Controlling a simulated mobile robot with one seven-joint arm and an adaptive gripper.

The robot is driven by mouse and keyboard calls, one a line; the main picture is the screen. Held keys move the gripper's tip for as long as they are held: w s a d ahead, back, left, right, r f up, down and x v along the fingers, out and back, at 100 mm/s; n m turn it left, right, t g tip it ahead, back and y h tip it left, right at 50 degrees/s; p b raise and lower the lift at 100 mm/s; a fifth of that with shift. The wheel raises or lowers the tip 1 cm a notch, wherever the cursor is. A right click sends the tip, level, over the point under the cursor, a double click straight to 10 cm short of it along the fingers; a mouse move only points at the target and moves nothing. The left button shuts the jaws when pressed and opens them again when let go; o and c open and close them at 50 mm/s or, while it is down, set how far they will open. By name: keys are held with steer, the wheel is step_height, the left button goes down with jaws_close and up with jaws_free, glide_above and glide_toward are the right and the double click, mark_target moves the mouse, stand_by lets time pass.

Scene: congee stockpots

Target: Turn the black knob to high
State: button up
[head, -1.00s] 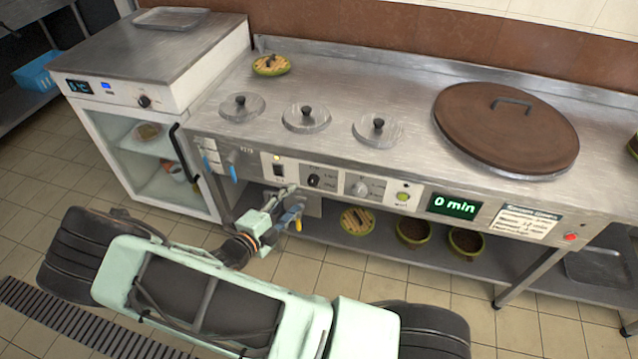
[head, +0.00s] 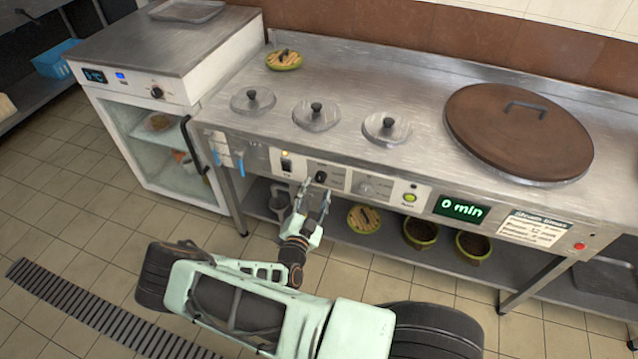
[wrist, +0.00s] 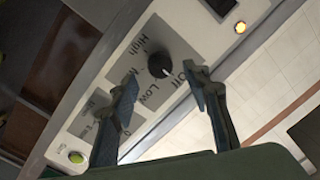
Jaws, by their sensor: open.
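The black knob (head: 321,177) sits on the stove's front panel, between the lit switch and a grey knob. In the wrist view the black knob (wrist: 160,65) has a grey label with "High", "Low" and "Off" around it, and its white mark points toward the "Off" and "Low" side. My gripper (head: 315,194) is open just below and in front of the knob. In the wrist view my gripper's fingers (wrist: 160,90) are apart, with the knob beyond and between them, not touching it.
A grey knob (head: 367,188), a green button (head: 409,198) and a "0 min" display (head: 461,208) lie to the right on the panel. A lit switch (head: 286,164) and blue-handled taps (head: 228,158) are to the left. A shelf below holds bowls (head: 420,232).

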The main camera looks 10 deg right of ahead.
mark_target(320, 180)
steer(key=shift+x, duration=1.9)
steer(key=c, duration=1.2)
steer(key=shift+o, duration=0.2)
